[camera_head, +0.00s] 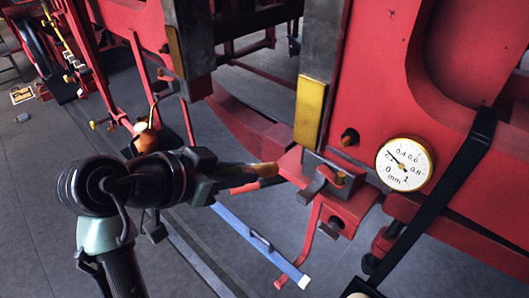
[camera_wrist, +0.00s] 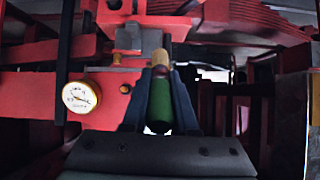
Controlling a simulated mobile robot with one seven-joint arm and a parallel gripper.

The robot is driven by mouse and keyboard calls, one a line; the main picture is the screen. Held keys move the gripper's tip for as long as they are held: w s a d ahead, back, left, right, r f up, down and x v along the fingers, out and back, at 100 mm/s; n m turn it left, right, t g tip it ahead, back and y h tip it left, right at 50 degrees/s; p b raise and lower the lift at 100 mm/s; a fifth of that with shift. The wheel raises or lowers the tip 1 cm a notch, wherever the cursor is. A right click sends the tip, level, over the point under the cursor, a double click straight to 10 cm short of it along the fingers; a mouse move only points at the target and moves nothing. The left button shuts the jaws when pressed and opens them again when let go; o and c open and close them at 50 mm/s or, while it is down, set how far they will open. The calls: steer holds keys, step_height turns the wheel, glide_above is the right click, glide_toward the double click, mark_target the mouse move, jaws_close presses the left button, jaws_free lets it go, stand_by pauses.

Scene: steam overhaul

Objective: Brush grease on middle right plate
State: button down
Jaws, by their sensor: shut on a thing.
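My gripper (camera_head: 232,178) reaches to the right from the centre of the head view. In the wrist view, its fingers (camera_wrist: 160,92) are closed around a green brush handle (camera_wrist: 160,108) with a tan end (camera_wrist: 160,62) pointing forward. In the head view the brush's brown-orange end (camera_head: 268,169) lies just left of a red bracket; I cannot tell whether they touch. A yellow-faced plate (camera_head: 310,112) stands on the dark upright above and right of the brush. A duller yellow-brown plate (camera_head: 175,52) is on the upright further left. Which one is the middle right plate is unclear.
A dial gauge (camera_head: 404,165) sits right of the yellow plate, also in the wrist view (camera_wrist: 80,97). A red bracket (camera_head: 345,207) juts out below. A blue bar (camera_head: 255,241) extends below my gripper. An orange-brown oil can (camera_head: 146,135) stands behind my arm.

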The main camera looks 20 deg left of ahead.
steer(key=shift+w, duration=0.1)
steer(key=shift+w+d, duration=0.45)
steer(key=shift+w, duration=0.75)
steer(key=shift+w+d, duration=0.4)
steer(key=shift+w, duration=0.75)
steer(key=shift+w+d, duration=0.45)
steer(key=shift+w, duration=0.75)
steer(key=shift+w+d, duration=0.2)
steer(key=shift+w, duration=0.35)
steer(key=shift+r, duration=0.1)
steer(key=shift+s+r+p, duration=0.1)
steer(key=shift+r+p, duration=1.5)
steer(key=shift+r, duration=0.4)
steer(key=shift+r+p, duration=3.1)
steer(key=shift+r, duration=0.75)
steer(key=shift+f+b, duration=4.25)
steer(key=shift+f, duration=1.75)
steer(key=shift+r, duration=0.1)
